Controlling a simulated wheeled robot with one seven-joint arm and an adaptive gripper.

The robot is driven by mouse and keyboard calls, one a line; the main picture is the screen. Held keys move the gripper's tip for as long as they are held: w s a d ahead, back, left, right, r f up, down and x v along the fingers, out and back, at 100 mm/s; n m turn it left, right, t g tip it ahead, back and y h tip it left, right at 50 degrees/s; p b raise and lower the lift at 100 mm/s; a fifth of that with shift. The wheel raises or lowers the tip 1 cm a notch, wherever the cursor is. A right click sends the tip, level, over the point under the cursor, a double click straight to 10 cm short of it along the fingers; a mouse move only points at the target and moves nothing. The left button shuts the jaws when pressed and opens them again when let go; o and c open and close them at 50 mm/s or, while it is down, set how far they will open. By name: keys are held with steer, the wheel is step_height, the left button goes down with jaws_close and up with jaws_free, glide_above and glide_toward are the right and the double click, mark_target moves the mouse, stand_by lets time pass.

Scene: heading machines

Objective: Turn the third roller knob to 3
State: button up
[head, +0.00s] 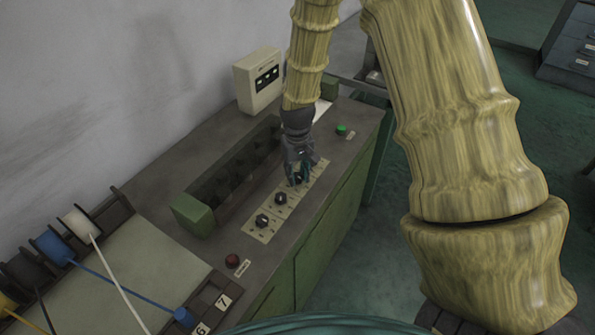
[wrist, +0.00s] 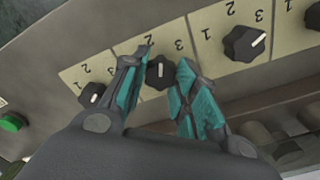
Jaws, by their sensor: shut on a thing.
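A row of black roller knobs, each on a cream plate marked 1, 2, 3, runs along the machine top. My gripper (head: 298,181) reaches down onto the third knob counted from the red button. In the wrist view its teal-padded fingers (wrist: 160,78) stand on both sides of this third knob (wrist: 159,72) and are shut on it. Its white pointer line points roughly up, near the 2; the 3 shows to its right. The second knob (wrist: 244,43) and first knob (wrist: 314,15) are beside it; the fourth knob (wrist: 92,94) is on the other side.
A red button (head: 232,260) and a green button (head: 341,129) flank the knob row. The roller housing's green end block (head: 193,215) stands behind the row. A cream control box (head: 258,80) stands at the back. Wire spools (head: 80,222) are at the lower left.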

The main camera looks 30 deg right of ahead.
mark_target(298, 175)
steer(key=m+p, duration=0.1)
steer(key=m, duration=0.6)
steer(key=shift+p, duration=0.35)
stand_by(0.4)
steer(key=o, duration=1)
step_height(298, 175, up, 12)
stand_by(0.6)
